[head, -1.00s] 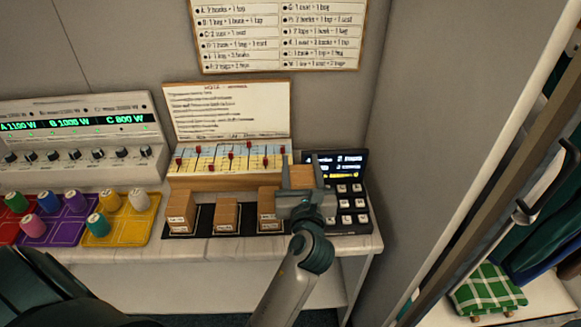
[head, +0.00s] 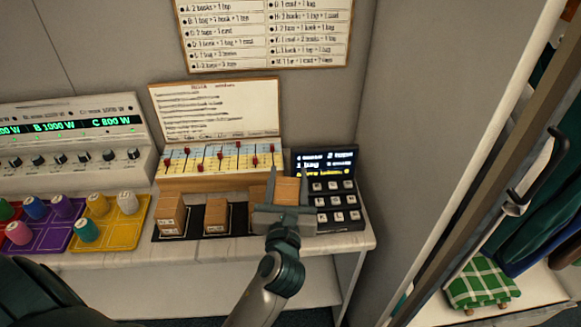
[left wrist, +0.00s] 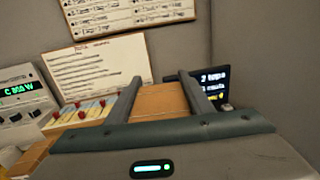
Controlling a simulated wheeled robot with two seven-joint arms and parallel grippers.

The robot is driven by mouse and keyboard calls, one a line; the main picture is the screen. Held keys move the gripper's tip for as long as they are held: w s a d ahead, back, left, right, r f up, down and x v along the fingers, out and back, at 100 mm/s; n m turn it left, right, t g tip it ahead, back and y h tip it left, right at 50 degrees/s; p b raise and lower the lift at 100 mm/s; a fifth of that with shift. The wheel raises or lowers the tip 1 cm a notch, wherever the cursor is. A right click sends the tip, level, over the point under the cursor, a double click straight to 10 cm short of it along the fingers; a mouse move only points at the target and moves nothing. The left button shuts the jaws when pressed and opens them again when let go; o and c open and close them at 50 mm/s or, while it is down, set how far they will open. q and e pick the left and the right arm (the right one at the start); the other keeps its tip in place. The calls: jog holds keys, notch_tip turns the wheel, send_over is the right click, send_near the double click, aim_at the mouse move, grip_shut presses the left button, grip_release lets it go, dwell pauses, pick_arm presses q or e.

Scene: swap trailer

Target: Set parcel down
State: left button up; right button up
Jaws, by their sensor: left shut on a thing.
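My left gripper (head: 287,198) is shut on a brown parcel (head: 287,189), in front of the keypad's left edge. In the left wrist view the parcel (left wrist: 160,100) sits between the two fingers. Whether its underside touches the counter is hidden by the gripper. Two similar parcels, the left one (head: 172,213) and the middle one (head: 217,217), stand on a black mat (head: 190,237). A bit of brown beside the gripper seems to be another parcel, mostly hidden. My right gripper is not in view.
The keypad with a lit screen (head: 327,165) stands at the counter's right end. A chart board with red pegs (head: 210,160) is behind the parcels. Coloured trays with spools (head: 110,235) and a meter box (head: 70,145) are at left. A green checked cloth (head: 483,287) lies at right.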

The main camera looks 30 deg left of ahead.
pick_arm(q)
jog(key=s+d+f+m+h+b, duration=0.1)
jog(key=s+d+m+h, duration=0.1)
jog(key=s, duration=0.3)
jog(key=s+d+f+m+t+h+b, duration=0.1)
jog(key=s+d+m+h, duration=0.1)
jog(key=s+h, duration=0.3)
jog(key=shift+s+d+f, duration=0.2)
jog(key=shift+s+d, duration=0.15)
jog(key=shift+d, duration=0.35)
jog(key=shift+a, duration=0.1)
